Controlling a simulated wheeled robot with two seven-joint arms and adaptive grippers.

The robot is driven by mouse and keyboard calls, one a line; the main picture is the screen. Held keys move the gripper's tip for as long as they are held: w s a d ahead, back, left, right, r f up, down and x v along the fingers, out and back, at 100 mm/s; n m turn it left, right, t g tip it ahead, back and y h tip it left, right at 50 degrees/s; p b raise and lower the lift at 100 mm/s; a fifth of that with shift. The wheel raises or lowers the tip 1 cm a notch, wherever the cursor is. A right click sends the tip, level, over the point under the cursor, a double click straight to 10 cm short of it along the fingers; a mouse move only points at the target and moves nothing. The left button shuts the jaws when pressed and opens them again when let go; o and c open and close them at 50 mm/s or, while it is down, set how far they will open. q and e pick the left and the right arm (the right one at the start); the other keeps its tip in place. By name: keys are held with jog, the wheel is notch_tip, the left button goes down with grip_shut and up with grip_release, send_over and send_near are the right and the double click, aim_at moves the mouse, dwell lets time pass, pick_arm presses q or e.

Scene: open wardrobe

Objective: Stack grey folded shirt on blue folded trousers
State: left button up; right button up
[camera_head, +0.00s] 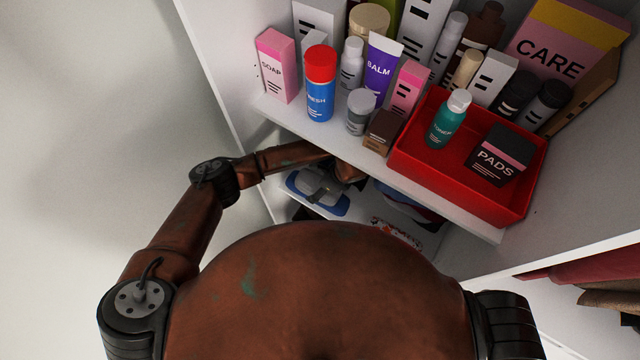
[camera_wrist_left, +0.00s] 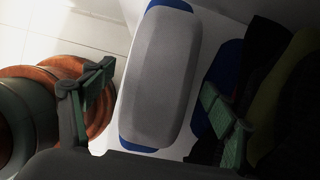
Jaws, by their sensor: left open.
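The grey folded shirt (camera_wrist_left: 160,75) lies on the blue folded trousers (camera_wrist_left: 137,147) in the left wrist view. Blue shows past the shirt's two ends. In the head view the grey shirt (camera_head: 307,181) and the blue trousers (camera_head: 331,209) show on the shelf below the toiletries, partly covered by my left arm. My left gripper (camera_wrist_left: 158,98) is open, with one finger on each side of the shirt in the wrist view. I cannot tell whether the fingers touch it. My right gripper is not in view.
The upper shelf (camera_head: 455,215) holds a red tray (camera_head: 405,160), bottles and boxes, close above my left forearm. More dark and blue clothes (camera_wrist_left: 268,75) lie right of the shirt in the wrist view. A patterned folded item (camera_head: 398,234) lies on the lower shelf.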

pick_arm(q)
jog(key=v, duration=0.3)
jog(key=d+v, duration=0.1)
jog(key=v, duration=0.1)
jog(key=shift+s, duration=0.35)
jog(key=s+d, duration=0.5)
jog(key=d, duration=0.4)
jog(key=shift+s, duration=0.35)
